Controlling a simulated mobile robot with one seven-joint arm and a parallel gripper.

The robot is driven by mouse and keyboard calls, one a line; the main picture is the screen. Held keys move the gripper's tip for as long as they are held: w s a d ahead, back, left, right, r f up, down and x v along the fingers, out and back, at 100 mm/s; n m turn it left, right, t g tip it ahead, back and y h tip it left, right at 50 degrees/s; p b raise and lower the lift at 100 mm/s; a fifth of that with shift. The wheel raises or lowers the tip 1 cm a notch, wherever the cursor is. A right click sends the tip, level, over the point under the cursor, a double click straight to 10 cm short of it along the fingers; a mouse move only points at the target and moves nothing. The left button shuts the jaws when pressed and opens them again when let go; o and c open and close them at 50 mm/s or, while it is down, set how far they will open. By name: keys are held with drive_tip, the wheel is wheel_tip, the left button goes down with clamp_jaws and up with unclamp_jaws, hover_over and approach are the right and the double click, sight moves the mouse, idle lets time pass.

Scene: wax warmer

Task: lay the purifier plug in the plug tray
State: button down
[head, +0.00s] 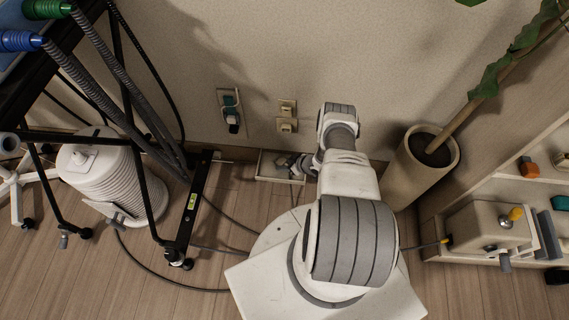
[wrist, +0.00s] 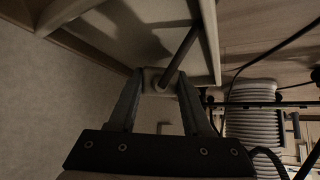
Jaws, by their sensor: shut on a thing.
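The plug tray (head: 272,181) is a shallow beige box on the floor against the wall. Its edge also shows in the wrist view (wrist: 211,45). My gripper (head: 299,166) reaches down over the tray's right part. In the wrist view my gripper (wrist: 160,76) is shut on the purifier plug (wrist: 158,84), a small pale block between the fingertips. A dark cord (wrist: 182,52) runs from the plug up across the tray. I cannot tell whether the plug touches the tray floor. In the head view the plug is too small to make out.
The white ribbed purifier (head: 113,178) and a black stand (head: 197,205) are left. A potted plant (head: 420,165) is right. Cables cross the floor.

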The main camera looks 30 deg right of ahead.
drive_tip(key=shift+c, duration=1.3)
unclamp_jaws()
drive_tip(key=p+v, duration=0.7)
drive_tip(key=v, duration=1)
drive_tip(key=shift+r, duration=0.2)
drive_tip(key=shift+s+d, duration=0.1)
drive_tip(key=shift+s, duration=0.05)
